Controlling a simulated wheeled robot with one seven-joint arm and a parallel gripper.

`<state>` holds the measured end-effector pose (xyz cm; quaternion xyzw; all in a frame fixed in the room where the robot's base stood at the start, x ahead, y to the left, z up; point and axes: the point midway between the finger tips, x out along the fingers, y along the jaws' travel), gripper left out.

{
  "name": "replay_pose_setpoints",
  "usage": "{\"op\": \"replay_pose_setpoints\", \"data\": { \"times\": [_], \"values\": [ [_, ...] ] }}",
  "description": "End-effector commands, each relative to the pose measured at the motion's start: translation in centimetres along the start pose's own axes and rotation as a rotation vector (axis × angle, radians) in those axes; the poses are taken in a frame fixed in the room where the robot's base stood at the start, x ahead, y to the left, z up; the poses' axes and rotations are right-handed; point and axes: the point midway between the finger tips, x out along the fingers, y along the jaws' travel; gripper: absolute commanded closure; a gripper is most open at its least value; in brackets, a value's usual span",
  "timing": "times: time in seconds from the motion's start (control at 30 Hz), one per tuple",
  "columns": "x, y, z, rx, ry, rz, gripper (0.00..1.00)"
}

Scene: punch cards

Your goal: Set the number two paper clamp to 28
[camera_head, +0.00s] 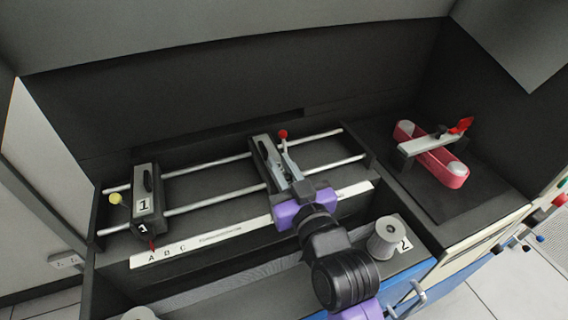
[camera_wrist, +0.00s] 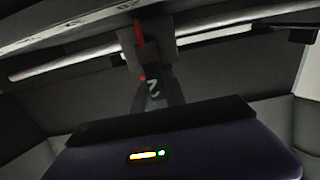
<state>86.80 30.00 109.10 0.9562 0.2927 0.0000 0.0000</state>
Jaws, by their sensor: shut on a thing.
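The number two paper clamp (camera_head: 262,158) is a dark block on two silver rails, right of the number one clamp (camera_head: 146,197). A red-knobbed lever (camera_head: 283,134) stands at its back. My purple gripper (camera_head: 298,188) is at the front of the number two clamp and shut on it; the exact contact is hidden. The white scale (camera_head: 215,238) runs in front of the rails, with A, B, C at its left end. In the wrist view, a red pointer (camera_wrist: 139,33) and a 2 label (camera_wrist: 153,88) show above my gripper body. The number under the pointer is unreadable.
The rails (camera_head: 220,161) continue right of the number two clamp to a dark end wall. A grey spool (camera_head: 384,238) stands close to my arm, at the front right. A red-pink belt device (camera_head: 435,158) sits on the right. The rails between the two clamps are clear.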

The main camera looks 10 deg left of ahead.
Motion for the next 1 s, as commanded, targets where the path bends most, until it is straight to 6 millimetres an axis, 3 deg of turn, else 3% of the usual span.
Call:
{"op": "replay_pose_setpoints", "data": {
  "times": [0.03,0.13,0.5,1.0],
  "values": [
    [0.0,0.0,0.1,0.0,-0.001,0.0,0.8],
    [0.0,0.0,0.0,0.0,0.0,0.0,0.62],
    [-0.3,0.0,0.1,0.001,-0.001,0.0,0.62],
    [-7.2,0.0,0.2,0.002,-0.001,0.0,0.62]
  ]
}}
